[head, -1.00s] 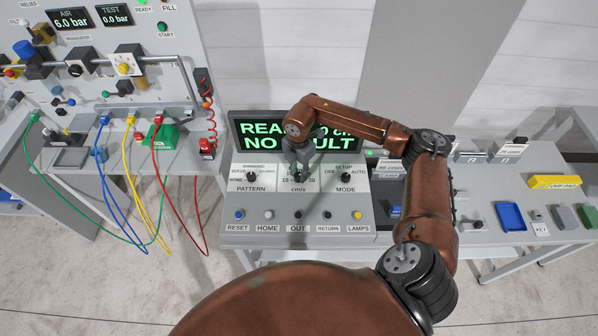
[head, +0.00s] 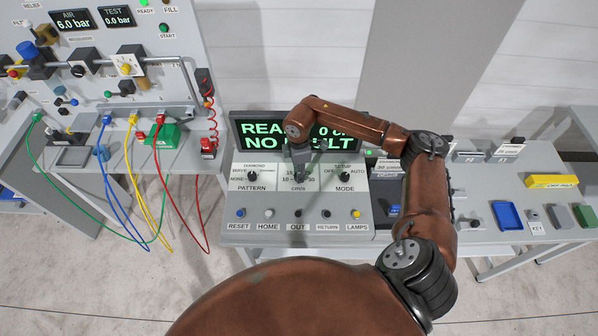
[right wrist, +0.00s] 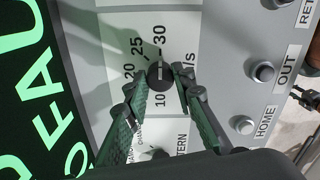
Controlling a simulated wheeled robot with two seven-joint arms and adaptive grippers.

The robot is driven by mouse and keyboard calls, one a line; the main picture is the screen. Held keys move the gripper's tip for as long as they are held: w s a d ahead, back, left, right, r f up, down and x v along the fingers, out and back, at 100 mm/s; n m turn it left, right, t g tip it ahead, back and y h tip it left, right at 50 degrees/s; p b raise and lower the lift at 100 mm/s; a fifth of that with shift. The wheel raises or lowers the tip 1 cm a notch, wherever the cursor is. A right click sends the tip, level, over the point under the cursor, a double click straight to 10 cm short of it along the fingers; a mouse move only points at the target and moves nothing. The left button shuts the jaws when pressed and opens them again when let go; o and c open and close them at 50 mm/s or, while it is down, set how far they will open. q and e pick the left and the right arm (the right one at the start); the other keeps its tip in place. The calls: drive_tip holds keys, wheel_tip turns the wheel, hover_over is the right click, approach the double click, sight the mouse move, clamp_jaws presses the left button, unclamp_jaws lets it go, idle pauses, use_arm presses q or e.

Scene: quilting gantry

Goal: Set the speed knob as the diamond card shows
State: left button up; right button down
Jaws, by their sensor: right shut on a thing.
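The speed knob (right wrist: 159,76) is a round black knob on the middle dial of the grey console, with a white pointer line along the 10–30 direction of its scale. Which end of the line is the pointer, I cannot tell. My right gripper (head: 299,172) comes down on it from above; in the right wrist view its two green-padded fingers (right wrist: 161,79) are shut on the knob's sides. In the head view the gripper covers most of the knob. Several small cards stand right of the console, and I cannot tell which is the diamond card. My left gripper is out of view.
The pattern knob (head: 252,177) and mode knob (head: 345,176) flank the speed dial. A row of buttons, with the OUT button (head: 298,213) in the middle, lies in front. The display (head: 262,134) behind is partly hidden by my right arm. A hose panel (head: 110,80) stands left.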

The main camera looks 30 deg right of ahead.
drive_tip(key=shift+w+d+r, duration=0.1)
idle(0.3)
drive_tip(key=c, duration=1.6)
unclamp_jaws()
wheel_tip(320, 180, up, 12)
drive_tip(key=shift+f, duration=0.1)
